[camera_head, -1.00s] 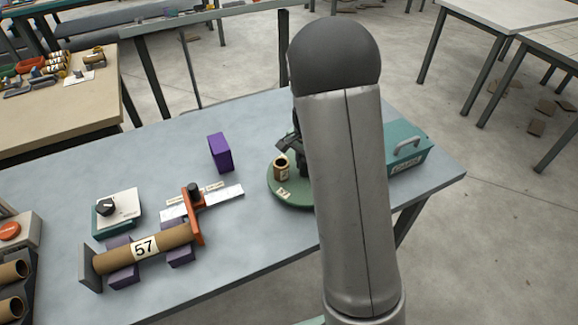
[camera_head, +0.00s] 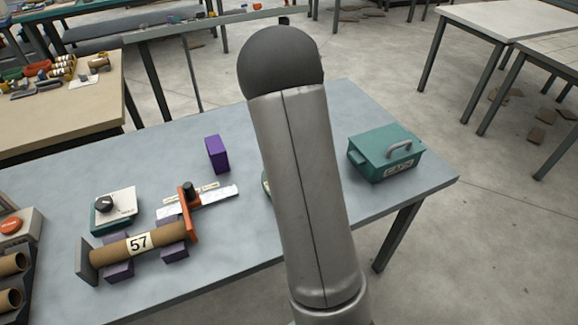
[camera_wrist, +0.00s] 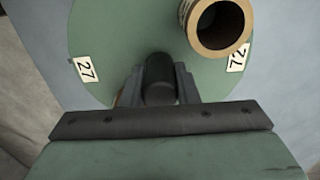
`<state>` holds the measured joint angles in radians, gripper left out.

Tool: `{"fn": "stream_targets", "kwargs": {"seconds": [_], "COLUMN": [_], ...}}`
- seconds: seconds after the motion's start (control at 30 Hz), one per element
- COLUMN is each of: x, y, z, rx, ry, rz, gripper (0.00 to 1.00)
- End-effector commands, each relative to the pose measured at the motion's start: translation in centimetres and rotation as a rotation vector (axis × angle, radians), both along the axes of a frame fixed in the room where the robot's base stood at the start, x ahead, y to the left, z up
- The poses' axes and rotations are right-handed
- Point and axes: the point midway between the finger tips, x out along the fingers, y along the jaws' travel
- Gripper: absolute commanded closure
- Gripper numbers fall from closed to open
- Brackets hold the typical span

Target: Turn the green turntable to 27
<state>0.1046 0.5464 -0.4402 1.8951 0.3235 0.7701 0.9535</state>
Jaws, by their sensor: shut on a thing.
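The green turntable (camera_wrist: 120,40) fills much of the wrist view. It carries a white label reading 27 (camera_wrist: 85,69) at the left and another label (camera_wrist: 237,57) at the right, whose digits look like 72. A short brown tube (camera_wrist: 218,28) stands on it near the right label. My gripper (camera_wrist: 160,80) is shut on a dark upright knob (camera_wrist: 160,70) at the turntable. In the head view my arm covers the gripper and nearly all of the turntable; only a green sliver (camera_head: 265,184) shows left of the arm.
A teal lidded box (camera_head: 375,160) with a handle stands to the right of my arm. A purple block (camera_head: 217,154), a brown tube marked 57 (camera_head: 140,243) on purple supports and a dial box (camera_head: 114,209) stand to the left on the grey-blue table (camera_head: 340,105).

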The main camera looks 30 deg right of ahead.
Motion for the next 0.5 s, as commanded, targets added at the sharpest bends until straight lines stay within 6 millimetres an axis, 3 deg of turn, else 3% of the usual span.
{"fn": "stream_targets", "kwargs": {"seconds": [0.5], "x": [-0.26], "y": [-0.69], "z": [0.04], "rx": [0.001], "ry": [-0.001], "rz": [-0.040], "gripper": [1.00]}}
